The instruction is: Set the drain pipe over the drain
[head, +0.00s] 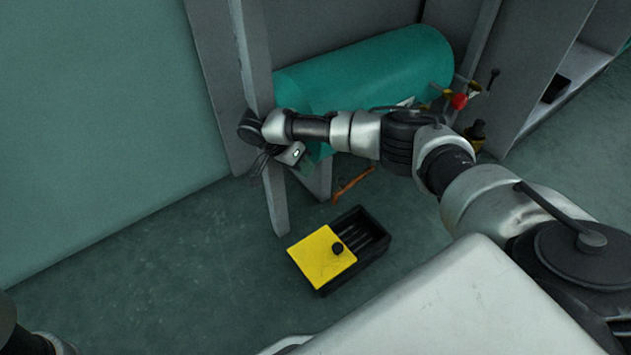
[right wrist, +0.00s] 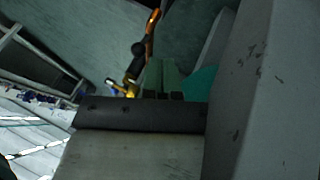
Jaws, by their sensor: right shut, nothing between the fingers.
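The thin orange pipe (head: 352,184), which looks like the drain pipe, slants below the teal tank in the head view. An orange pipe with a dark joint also shows in the right wrist view (right wrist: 152,22). The drain (head: 372,238) is a black floor box with dark slots. A yellow lid (head: 318,258) with a black knob covers its left part. The pipe's lower end is behind the box, apart from the slots in the picture. My right gripper (head: 262,163) is shut and empty by the grey post, left of the pipe. My left gripper is out of view.
The teal tank (head: 365,68) lies behind my right arm. A grey post (head: 272,195) stands close to my right gripper. A red-knobbed valve (head: 459,101) is at the tank's right end. The floor left of the drain is clear.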

